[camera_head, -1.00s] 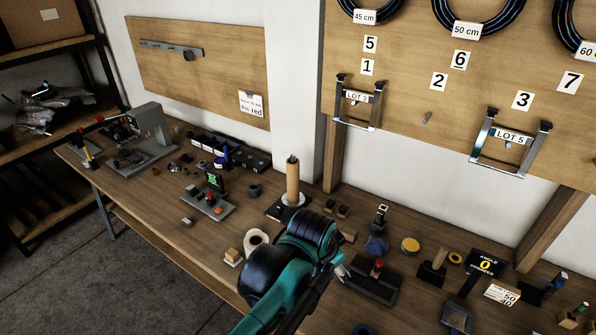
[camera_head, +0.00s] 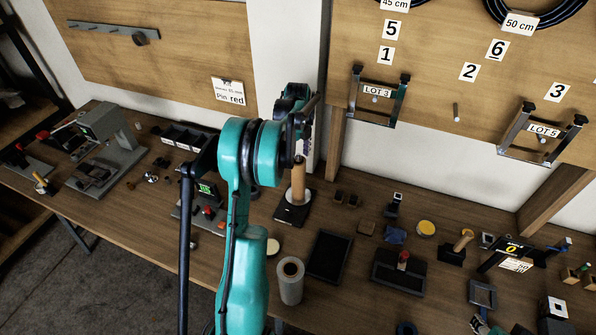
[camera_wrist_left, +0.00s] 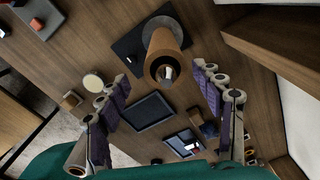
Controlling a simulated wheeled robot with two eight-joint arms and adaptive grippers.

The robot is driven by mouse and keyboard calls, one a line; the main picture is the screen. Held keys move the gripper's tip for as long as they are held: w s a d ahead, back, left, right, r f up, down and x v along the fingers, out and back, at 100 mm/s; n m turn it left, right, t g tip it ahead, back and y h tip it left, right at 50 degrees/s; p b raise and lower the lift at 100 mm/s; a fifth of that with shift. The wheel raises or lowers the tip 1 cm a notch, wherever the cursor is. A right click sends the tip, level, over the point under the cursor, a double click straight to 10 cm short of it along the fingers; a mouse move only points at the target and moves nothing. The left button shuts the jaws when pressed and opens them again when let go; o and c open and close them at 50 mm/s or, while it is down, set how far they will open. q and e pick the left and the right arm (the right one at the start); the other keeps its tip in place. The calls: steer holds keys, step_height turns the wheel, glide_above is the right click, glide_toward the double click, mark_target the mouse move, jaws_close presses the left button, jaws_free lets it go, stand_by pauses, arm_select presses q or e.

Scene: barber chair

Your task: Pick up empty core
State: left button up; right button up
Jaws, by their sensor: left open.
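A brown empty core (camera_head: 298,184) stands upright on a spindle with a dark square base (camera_head: 291,214). In the left wrist view the core (camera_wrist_left: 164,58) is seen from above, with the spindle's tip at its open end. My left gripper (camera_head: 303,140) is above the core in the head view, partly hidden by its own arm. In the left wrist view the gripper (camera_wrist_left: 162,80) is open and empty, its two fingers on either side of the core's near end. I see no contact. My right gripper is not in view.
A pale roll (camera_head: 290,282) stands near the front edge, beside a dark flat tray (camera_head: 329,255). A wall post rises behind the core. A green-screened device (camera_head: 207,190) is left.

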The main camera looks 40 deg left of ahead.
mark_target(298, 170)
arm_select(q)
steer(key=f, duration=0.2)
steer(key=f+b, duration=0.1)
steer(key=f, duration=0.2)
steer(key=w+f, duration=0.1)
steer(key=f, duration=0.2)
steer(key=shift+a, duration=0.1)
steer(key=shift+s+r, duration=0.1)
steer(key=shift+s, duration=0.05)
steer(key=shift+c, duration=0.6)
steer(key=c, duration=1.2)
